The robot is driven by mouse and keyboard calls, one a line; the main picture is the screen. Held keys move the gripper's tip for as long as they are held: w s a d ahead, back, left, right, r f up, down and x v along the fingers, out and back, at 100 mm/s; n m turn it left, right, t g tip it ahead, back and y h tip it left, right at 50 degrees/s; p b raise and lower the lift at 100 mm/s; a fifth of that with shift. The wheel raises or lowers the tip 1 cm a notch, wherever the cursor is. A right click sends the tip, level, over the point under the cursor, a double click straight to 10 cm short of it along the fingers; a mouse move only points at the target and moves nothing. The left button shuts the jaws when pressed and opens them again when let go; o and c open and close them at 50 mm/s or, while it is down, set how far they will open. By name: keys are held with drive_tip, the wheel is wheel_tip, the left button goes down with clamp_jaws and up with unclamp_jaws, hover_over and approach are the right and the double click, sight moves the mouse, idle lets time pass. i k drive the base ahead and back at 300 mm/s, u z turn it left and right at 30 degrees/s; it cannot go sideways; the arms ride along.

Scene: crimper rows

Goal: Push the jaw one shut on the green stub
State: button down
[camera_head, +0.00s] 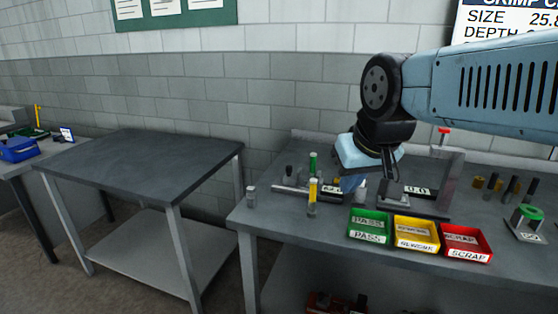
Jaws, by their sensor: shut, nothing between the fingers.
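A green-topped stub (313,162) stands upright at the back of the bench, just behind a yellow-topped stub (312,190). A low grey fixture (290,189) with a small number plate (335,188) lies beside them; which part of it is jaw one I cannot tell. My gripper (391,172) hangs to the right of the green stub, shut and empty, apart from it. My gripper's body hides part of the bench behind it and the right end of this fixture.
A second fixture (447,185) with an upright plate stands right of my gripper. Green (369,238), yellow (415,247) and red (466,256) trays line the bench front. A grey cylinder (251,196) stands at the left corner. The left table (140,165) is bare.

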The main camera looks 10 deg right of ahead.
sight(291, 179)
drive_tip(key=i, duration=0.85)
drive_tip(key=u, duration=0.05)
